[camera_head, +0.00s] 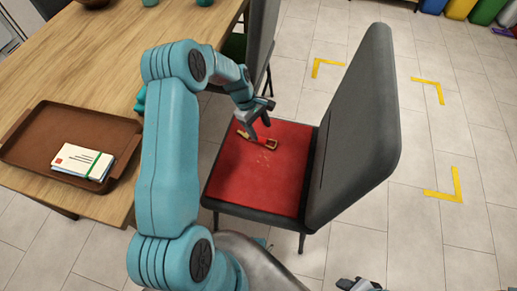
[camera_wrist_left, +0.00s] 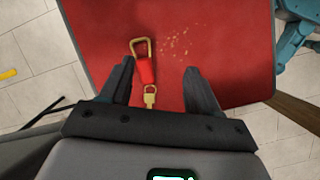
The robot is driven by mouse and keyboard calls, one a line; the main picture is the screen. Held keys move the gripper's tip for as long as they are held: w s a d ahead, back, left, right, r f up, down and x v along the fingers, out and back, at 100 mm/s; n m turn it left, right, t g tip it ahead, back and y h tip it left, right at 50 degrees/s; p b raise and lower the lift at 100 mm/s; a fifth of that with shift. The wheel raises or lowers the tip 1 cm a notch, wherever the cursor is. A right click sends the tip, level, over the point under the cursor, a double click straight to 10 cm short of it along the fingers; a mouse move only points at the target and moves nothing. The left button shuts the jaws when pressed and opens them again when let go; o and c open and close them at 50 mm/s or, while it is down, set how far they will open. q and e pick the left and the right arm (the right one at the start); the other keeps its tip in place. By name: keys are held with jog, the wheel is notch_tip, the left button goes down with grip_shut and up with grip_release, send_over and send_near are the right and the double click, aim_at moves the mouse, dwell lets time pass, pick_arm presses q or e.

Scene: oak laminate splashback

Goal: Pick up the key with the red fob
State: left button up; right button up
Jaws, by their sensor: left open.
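The key with the red fob lies on the red seat of a grey chair. In the left wrist view its brass key (camera_wrist_left: 150,95), red fob (camera_wrist_left: 146,71) and gold-coloured clip (camera_wrist_left: 140,47) lie in a line on the seat (camera_wrist_left: 205,35). In the head view the clip (camera_head: 271,143) shows on the seat (camera_head: 235,178), and the red fob is hard to tell from the seat. My left gripper (camera_head: 256,131) is open above the seat. In the left wrist view its fingers (camera_wrist_left: 160,78) stand on both sides of the key and fob, with a gap on each side.
The chair's tall grey backrest (camera_head: 360,120) rises to the right of my left gripper. A wooden table (camera_head: 95,55) stands at the left with a brown tray (camera_head: 35,125) holding envelopes (camera_head: 82,161). Crumbs (camera_head: 264,160) lie on the seat near the clip.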

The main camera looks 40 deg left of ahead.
pick_arm(q)
jog(key=a+r+n+b, duration=0.2)
jog(key=a+r+n, duration=0.15)
jog(key=a, duration=0.55)
jog(key=shift+n, duration=0.45)
jog(key=b+x, duration=0.1)
jog(key=x, duration=0.8)
jog(key=shift+s+d+f, duration=0.1)
jog(key=shift+d+f, duration=0.15)
jog(key=x, duration=0.2)
jog(key=b+x, duration=0.1)
jog(key=x, duration=0.3)
jog(key=shift+w+a+f, duration=0.1)
jog(key=shift+w, duration=0.25)
pick_arm(e)
jog(key=f, duration=0.5)
jog(key=shift+w+f, duration=0.2)
jog(key=shift+f, duration=0.15)
pick_arm(q)
jog(key=c, duration=1.1)
